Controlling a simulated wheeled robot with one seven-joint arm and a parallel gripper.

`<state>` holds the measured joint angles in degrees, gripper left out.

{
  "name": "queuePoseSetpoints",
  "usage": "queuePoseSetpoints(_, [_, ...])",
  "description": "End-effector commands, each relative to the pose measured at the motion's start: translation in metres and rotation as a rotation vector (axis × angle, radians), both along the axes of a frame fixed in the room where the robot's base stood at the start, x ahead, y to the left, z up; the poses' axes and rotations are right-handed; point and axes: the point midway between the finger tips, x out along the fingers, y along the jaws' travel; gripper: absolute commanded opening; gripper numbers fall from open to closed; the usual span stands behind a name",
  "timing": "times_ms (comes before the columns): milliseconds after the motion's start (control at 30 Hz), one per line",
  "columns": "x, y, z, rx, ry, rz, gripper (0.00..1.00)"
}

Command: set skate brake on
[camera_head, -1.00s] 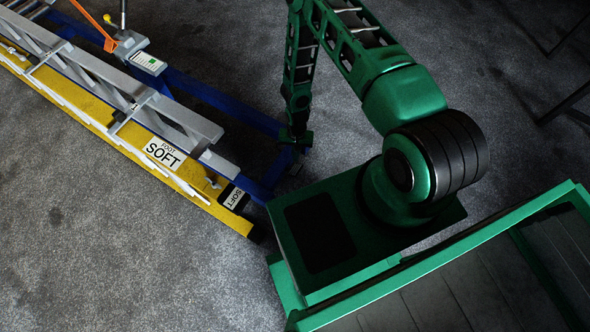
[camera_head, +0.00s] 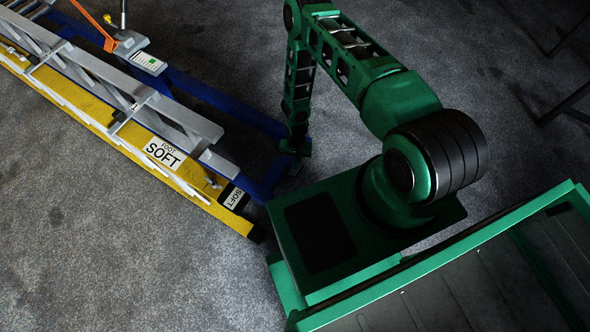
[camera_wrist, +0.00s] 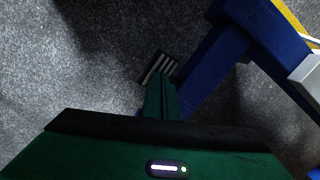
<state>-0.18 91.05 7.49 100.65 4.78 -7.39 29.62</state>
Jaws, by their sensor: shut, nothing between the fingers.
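A blue trolley frame (camera_head: 230,116) lies low on the floor, with a leg reaching towards my base; its corner (camera_wrist: 250,25) shows at the upper right of the wrist view. A small ribbed grey-and-black plate (camera_wrist: 157,68), possibly the brake pedal, sits beside the blue frame. My gripper (camera_wrist: 160,92) is shut and empty, pointing down with its tips right at this plate. I cannot tell whether they touch it. In the head view my gripper (camera_head: 297,148) is low at the near end of the blue leg. The wheel and brake setting are not clear.
A yellow and grey ladder (camera_head: 150,145) lies along the blue frame on the left. Carpet (camera_head: 100,250) is clear at the lower left. Dark thin legs (camera_head: 565,105) stand at the right.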

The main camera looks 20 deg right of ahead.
Motion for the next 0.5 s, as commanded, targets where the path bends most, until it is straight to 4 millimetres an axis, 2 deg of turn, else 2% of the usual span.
queuePoseSetpoints(267, [-0.001,0.0,-0.002,0.0,0.001,0.0,0.0])
queuePoseSetpoints(500, [-0.001,0.0,-0.025,0.0,0.001,0.0,0.0])
